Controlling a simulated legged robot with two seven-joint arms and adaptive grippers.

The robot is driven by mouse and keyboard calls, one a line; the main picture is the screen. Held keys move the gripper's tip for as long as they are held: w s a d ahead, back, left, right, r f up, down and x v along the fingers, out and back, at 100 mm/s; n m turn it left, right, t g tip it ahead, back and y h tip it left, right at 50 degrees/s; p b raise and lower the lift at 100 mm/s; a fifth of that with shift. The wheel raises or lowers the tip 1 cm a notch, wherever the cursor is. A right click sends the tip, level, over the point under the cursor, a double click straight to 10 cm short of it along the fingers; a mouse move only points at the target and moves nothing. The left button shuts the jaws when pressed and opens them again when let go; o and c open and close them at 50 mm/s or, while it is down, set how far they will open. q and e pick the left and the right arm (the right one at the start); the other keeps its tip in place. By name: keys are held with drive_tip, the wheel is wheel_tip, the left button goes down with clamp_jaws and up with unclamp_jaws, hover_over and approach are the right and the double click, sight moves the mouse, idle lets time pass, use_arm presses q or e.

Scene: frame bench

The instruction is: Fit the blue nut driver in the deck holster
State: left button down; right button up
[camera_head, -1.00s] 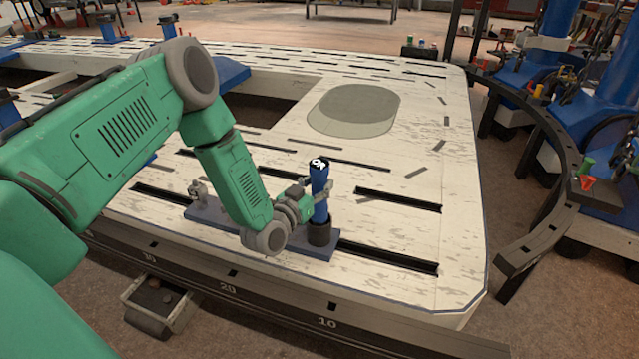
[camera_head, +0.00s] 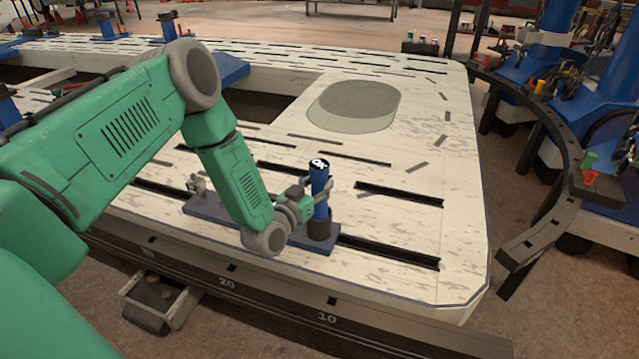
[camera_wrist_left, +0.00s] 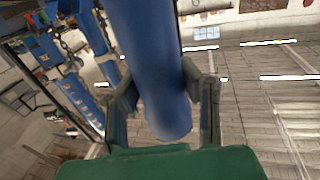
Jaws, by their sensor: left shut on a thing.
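The blue nut driver (camera_head: 320,190) stands upright with its lower end at the black deck holster (camera_head: 321,227). How deep it sits inside cannot be told. My left gripper (camera_head: 317,197) is shut on its blue handle, reaching in from the left. The holster is on a blue base plate (camera_head: 230,222) on the pale slotted deck. My right gripper is not in view.
A small grey metal fitting (camera_head: 197,186) stands on the plate's left end. The pale deck (camera_head: 430,220) is clear to the right, with dark slots. A curved dark rail (camera_head: 560,160) runs beyond its right edge. A grey bin (camera_head: 160,303) sits below the front edge.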

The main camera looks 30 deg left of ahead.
use_arm(q)
drive_tip(key=shift+f+b, duration=0.4)
drive_tip(key=shift+f, duration=0.1)
drive_tip(key=c, duration=1)
unclamp_jaws()
drive_tip(key=shift+f, duration=0.15)
drive_tip(key=s, duration=1.2)
